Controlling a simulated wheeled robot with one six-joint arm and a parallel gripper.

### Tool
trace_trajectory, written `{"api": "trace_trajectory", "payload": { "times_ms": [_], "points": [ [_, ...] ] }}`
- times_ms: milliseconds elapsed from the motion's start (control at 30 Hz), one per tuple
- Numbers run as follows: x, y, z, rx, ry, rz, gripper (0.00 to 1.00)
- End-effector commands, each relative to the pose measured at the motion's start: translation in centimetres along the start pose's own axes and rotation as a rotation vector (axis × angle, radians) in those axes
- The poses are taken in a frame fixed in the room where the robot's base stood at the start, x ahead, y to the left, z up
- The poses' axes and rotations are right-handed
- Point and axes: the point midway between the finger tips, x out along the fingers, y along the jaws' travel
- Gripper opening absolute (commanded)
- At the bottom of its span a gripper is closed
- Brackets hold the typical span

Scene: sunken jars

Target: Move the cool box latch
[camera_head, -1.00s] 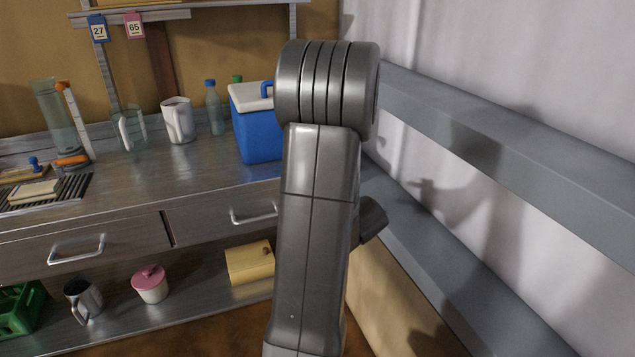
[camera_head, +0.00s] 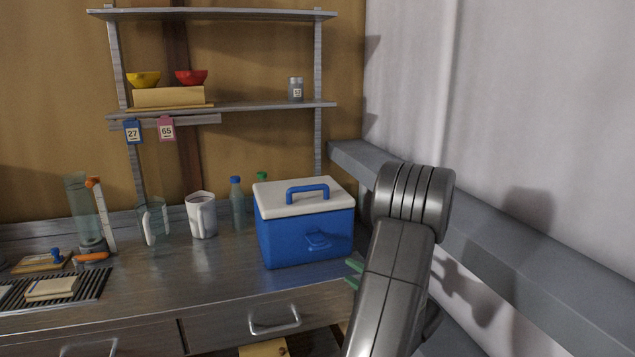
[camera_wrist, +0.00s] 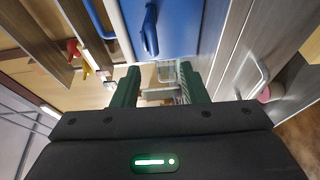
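The cool box (camera_head: 290,240) stands on the counter, with a blue body, a white lid (camera_head: 268,197) and a blue carry handle (camera_head: 308,188). Its blue latch (camera_head: 318,239) is on the front face. In the wrist view the cool box (camera_wrist: 185,30) fills the top middle, and the latch (camera_wrist: 150,32) shows on its blue face. My gripper (camera_head: 352,274) is partly hidden behind my arm; its green fingertips show near the box's lower right front corner. In the wrist view my gripper (camera_wrist: 158,75) is open, its fingers apart and empty, not touching the latch.
Left of the box are bottles (camera_head: 237,205), a white jug (camera_head: 201,215) and a glass jug (camera_head: 152,222). A drawer handle (camera_head: 274,319) sticks out below the counter. A grey rail (camera_head: 500,250) runs along the right wall. Shelves (camera_head: 230,105) hang above.

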Motion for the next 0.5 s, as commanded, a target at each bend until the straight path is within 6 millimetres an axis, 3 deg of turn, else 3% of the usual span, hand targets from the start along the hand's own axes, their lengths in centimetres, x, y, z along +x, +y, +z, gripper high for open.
{"api": "trace_trajectory", "payload": {
  "times_ms": [67, 300, 500],
  "points": [
    [-0.2, 1.1, -0.2, -0.018, 0.032, 0.034, 0.39],
    [3.6, 1.1, -0.6, -0.024, 0.043, 0.042, 0.39],
    [5.2, 1.0, -0.6, -0.023, 0.04, 0.04, 0.39]
  ]
}}
